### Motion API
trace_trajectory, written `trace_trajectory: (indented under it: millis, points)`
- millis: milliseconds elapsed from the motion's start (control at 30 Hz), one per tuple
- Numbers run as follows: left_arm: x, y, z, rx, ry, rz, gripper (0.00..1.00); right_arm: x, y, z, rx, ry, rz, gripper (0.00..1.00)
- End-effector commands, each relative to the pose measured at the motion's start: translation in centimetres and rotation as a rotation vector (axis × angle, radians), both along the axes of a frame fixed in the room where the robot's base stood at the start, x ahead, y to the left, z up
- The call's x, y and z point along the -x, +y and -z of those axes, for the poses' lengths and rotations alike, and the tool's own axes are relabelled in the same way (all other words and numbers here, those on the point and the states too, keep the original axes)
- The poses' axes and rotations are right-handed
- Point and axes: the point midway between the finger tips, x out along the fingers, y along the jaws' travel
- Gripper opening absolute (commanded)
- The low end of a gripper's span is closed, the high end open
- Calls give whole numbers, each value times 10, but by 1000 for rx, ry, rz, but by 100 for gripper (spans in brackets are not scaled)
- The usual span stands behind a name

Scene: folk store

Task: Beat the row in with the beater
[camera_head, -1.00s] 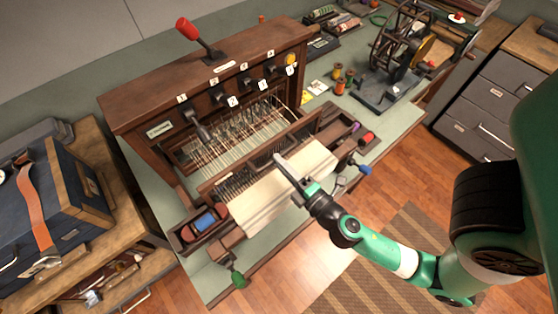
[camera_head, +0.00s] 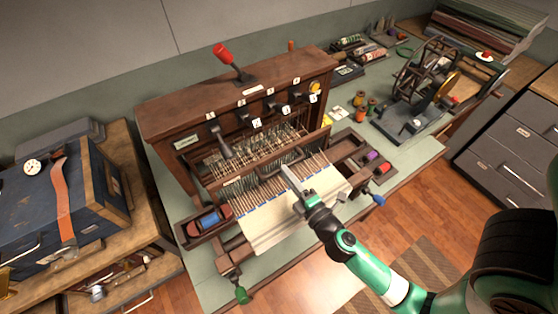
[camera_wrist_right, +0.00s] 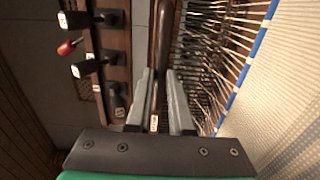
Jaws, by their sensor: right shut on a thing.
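The loom (camera_head: 160,120) stands on the bench with cream cloth (camera_head: 275,222) at its front. The beater (camera_head: 313,139) is a dark wooden bar across the warp, standing back from the cloth near the heddles. My right gripper (camera_head: 284,168) is over the warp, shut on the beater's handle. In the right wrist view, the brown handle (camera_wrist_right: 164,35) runs between the two grey fingers (camera_wrist_right: 158,100). A blue row (camera_wrist_right: 250,62) lies along the cloth edge, with bare warp between it and the beater. My left gripper is not in view.
A tray with a blue spool (camera_head: 209,220) sits at the loom's left, and one with a purple spool (camera_head: 372,155) at its right. A red-knobbed lever (camera_head: 222,52) rises on top. A winder (camera_head: 430,85) stands at the back right.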

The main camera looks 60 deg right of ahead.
Motion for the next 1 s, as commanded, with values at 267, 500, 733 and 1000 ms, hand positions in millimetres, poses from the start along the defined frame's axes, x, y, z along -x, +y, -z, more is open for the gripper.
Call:
trace_trajectory:
  millis: [267,500,733,1000]
  points:
    - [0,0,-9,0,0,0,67,-28,-18,-1,1,-1,1,0]
    - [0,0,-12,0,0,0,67,-44,-28,0,0,-1,0,0]
    - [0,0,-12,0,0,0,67,-44,-28,0,0,0,0,23]
    - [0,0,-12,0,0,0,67,-44,-28,0,0,0,0,72]
